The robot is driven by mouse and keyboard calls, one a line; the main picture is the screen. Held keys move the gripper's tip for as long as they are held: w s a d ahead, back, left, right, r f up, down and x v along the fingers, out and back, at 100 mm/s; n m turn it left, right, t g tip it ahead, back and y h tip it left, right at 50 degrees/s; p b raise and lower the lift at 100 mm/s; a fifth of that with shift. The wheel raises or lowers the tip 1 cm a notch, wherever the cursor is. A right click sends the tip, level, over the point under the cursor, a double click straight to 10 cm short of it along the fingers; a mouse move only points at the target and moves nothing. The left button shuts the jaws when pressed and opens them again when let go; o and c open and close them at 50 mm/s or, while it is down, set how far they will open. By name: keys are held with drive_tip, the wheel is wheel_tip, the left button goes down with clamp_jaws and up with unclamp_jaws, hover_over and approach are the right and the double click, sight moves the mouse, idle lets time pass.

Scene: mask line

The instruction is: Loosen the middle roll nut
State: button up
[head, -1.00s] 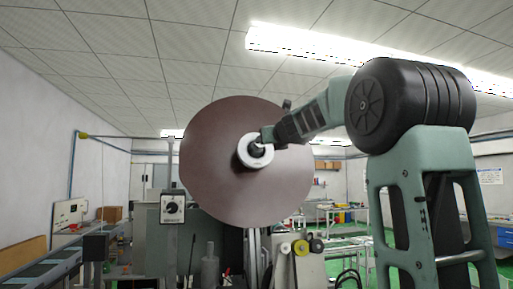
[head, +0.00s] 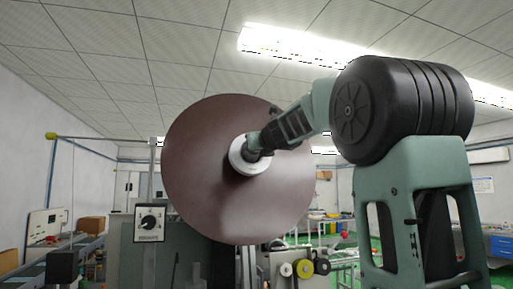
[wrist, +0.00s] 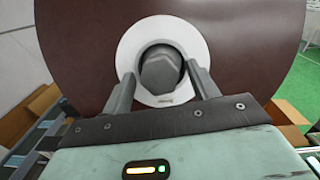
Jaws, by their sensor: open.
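The middle roll is a large dark brown disc (head: 205,190) standing upright, with a white ring-shaped core (head: 240,162) at its centre. In the wrist view the grey nut (wrist: 161,72) sits in the middle of the white core (wrist: 133,45). My gripper (wrist: 160,88) is open, with one finger on each side of the nut, near its lower half. I cannot tell whether the fingers touch it. In the head view my gripper (head: 251,146) is at the core and hides most of the nut.
A control box with a dial (head: 149,222) stands left of the roll. Benches stand at the back.

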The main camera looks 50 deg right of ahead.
drive_tip(key=c, duration=1)
